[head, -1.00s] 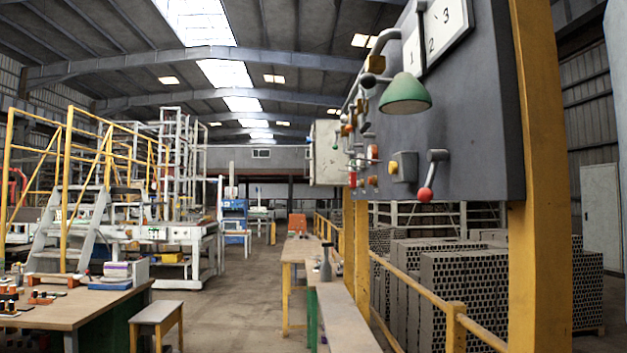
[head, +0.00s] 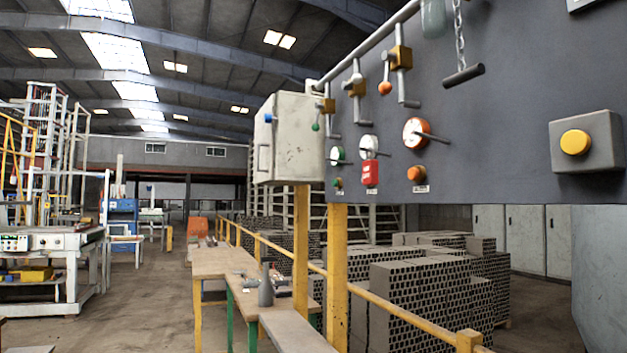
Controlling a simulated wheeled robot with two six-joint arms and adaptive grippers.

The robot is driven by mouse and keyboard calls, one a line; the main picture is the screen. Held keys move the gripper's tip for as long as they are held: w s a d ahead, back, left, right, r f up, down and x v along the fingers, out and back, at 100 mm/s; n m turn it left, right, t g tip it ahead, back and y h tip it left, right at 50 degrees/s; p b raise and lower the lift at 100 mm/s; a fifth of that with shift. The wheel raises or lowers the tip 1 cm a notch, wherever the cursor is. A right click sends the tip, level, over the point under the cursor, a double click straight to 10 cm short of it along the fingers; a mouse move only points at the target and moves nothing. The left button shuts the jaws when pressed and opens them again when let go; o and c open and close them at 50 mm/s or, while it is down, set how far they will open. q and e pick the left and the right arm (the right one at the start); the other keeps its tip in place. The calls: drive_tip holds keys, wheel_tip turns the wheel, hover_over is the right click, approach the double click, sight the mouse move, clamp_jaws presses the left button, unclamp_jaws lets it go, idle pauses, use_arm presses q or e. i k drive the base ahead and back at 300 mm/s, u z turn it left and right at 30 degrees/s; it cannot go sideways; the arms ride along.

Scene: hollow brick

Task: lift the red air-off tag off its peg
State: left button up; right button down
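A small red tag (head: 370,173) hangs on the dark grey panel (head: 475,150), left of its middle. It looks like the red air-off tag, but its lettering is too small to read. It hangs just below a white round dial (head: 368,143) with a dark pin sticking out. I cannot tell whether that pin is the tag's peg. Neither of my grippers shows in the head view.
Orange dial (head: 416,132), orange button (head: 417,173) and yellow-button box (head: 587,142) are right of the tag. Levers and a chained handle (head: 464,75) hang above. A white cabinet (head: 287,138) stands left. Benches (head: 225,262), a yellow rail (head: 400,313) and hollow bricks (head: 430,295) lie below.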

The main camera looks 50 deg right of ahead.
sight(370, 174)
drive_tip(key=z, duration=0.3)
drive_tip(key=i, duration=0.5)
drive_tip(key=z, duration=2.2)
